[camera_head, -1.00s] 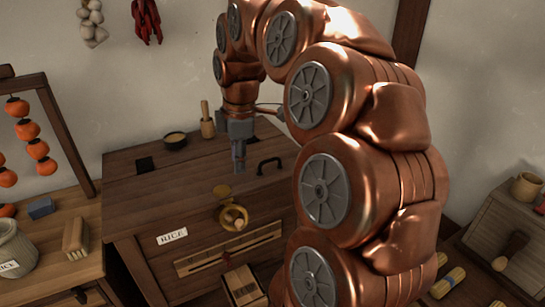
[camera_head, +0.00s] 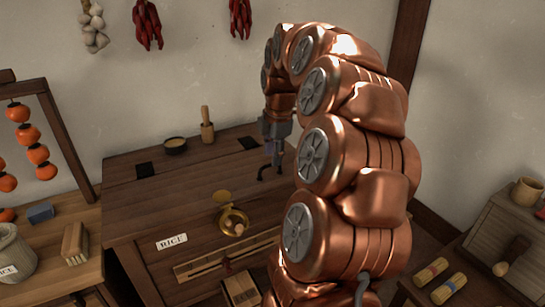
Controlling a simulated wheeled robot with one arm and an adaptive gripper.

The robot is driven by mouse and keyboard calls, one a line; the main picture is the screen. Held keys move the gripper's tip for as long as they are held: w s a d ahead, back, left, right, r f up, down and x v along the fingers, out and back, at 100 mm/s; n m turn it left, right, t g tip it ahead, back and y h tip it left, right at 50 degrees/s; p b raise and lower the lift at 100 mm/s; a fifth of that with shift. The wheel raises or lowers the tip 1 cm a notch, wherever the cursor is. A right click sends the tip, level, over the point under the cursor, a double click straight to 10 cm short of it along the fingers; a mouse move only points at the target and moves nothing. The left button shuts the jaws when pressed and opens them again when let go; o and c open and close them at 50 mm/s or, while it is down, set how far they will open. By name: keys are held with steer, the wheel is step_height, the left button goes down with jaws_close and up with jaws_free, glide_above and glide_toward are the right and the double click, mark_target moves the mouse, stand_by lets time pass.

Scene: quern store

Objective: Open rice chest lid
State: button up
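The rice chest is a dark wooden box with a white RICE label (camera_head: 172,242) on its front. Its flat lid (camera_head: 170,190) lies closed. A black bar handle (camera_head: 262,178) stands on the lid, partly hidden behind my gripper. My gripper (camera_head: 273,160) points down at the handle, at its right part; I cannot tell if they touch. The fingers are small and partly hidden by my copper arm, so I cannot tell whether they are open or shut.
A dark bowl (camera_head: 176,146) and a wooden pestle-like tool (camera_head: 207,130) stand behind the lid's middle. A side table on the left holds a jar (camera_head: 14,250), a brush (camera_head: 75,243) and a blue block (camera_head: 40,213). A wooden box (camera_head: 505,235) stands at right.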

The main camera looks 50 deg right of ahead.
steer(key=shift+w+f, duration=0.2)
steer(key=shift+f, duration=1)
jaws_close()
